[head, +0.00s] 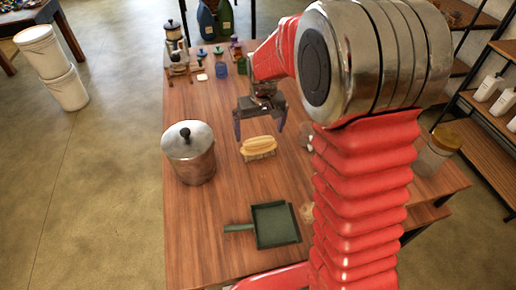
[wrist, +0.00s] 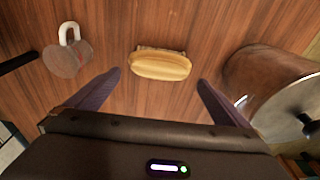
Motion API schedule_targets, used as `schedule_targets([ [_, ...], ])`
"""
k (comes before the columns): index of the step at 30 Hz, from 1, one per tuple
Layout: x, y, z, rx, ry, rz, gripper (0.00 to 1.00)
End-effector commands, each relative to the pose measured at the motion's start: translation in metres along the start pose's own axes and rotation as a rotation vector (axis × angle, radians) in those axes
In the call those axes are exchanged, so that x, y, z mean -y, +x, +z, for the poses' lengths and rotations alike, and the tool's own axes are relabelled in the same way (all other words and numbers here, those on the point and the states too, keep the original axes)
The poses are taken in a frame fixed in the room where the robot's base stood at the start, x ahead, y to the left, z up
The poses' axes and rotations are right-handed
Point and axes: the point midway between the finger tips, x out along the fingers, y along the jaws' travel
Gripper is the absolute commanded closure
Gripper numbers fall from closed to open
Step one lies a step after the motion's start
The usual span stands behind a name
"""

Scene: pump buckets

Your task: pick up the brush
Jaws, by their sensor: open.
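The brush (head: 258,147) has a yellow wooden back and lies on the wooden table, bristles toward the table. In the wrist view the brush (wrist: 160,65) lies just beyond and between my fingertips, apart from them. My gripper (head: 259,127) is open and empty, above the table behind the brush in the head view. Its two dark purple fingers (wrist: 159,78) are spread wide in the wrist view.
A metal pot (head: 188,155) with a lid stands left of the brush, and a green dustpan (head: 274,224) lies in front of it. Small jars (head: 221,70) and a coffee grinder stand at the far end. Table between them is clear.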

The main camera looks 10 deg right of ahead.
Motion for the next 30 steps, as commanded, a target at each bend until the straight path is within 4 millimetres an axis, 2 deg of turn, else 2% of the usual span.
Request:
schedule_targets([
  [5, 0.000, 0.006, 0.001, 0.001, 0.000, 0.000, 0.00],
  [16, 0.000, 0.049, 0.004, 0.002, 0.001, 0.000, 0.00],
  [30, -0.001, 0.052, 0.004, 0.000, 0.001, 0.000, 0.00],
])
